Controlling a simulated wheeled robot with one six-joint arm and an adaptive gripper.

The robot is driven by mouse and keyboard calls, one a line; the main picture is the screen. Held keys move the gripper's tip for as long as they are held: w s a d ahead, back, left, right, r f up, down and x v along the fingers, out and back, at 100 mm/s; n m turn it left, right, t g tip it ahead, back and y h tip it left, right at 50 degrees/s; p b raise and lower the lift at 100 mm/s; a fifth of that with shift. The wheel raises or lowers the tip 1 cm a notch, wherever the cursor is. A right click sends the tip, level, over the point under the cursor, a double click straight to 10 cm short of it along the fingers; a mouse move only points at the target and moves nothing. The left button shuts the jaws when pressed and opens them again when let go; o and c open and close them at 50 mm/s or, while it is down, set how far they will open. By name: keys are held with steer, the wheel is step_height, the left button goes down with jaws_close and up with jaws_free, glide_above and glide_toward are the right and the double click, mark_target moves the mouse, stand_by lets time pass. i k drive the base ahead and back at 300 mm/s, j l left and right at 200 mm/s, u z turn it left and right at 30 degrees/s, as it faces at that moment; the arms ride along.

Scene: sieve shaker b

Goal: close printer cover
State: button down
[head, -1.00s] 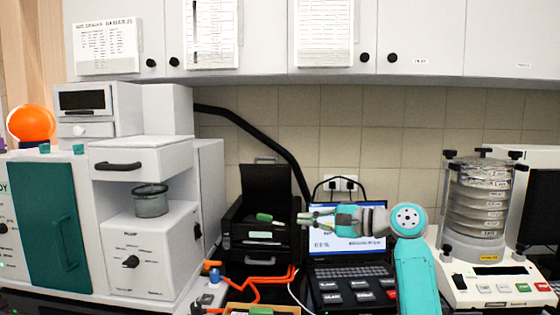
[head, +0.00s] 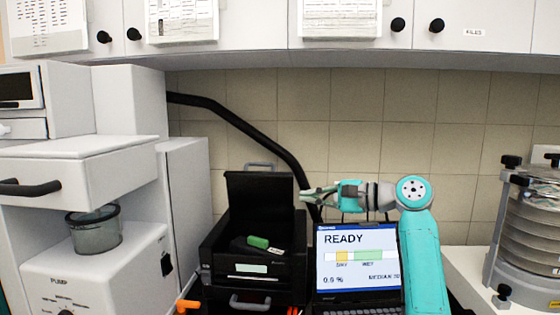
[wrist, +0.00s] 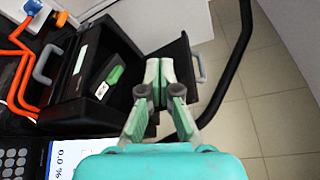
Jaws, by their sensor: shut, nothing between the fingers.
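The black printer (head: 252,268) stands on the bench left of the laptop, with its cover (head: 259,200) raised upright at the back. A green-capped item (head: 258,242) with a white label lies in the open printer. In the wrist view the cover (wrist: 178,58) stands beside the fingertips, and the green item (wrist: 115,75) shows inside the printer. My gripper (head: 306,195) is shut and empty, just right of the raised cover in the head view. In the wrist view my gripper (wrist: 158,68) overlaps the cover; I cannot tell whether it touches it.
A laptop (head: 358,255) showing READY stands right of the printer. A black hose (head: 245,125) runs behind the cover. A white pump unit (head: 95,270) is at left and a sieve stack (head: 530,215) at right. Orange cable (wrist: 22,75) lies near the printer.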

mark_target(252, 195)
steer(key=i, duration=0.85)
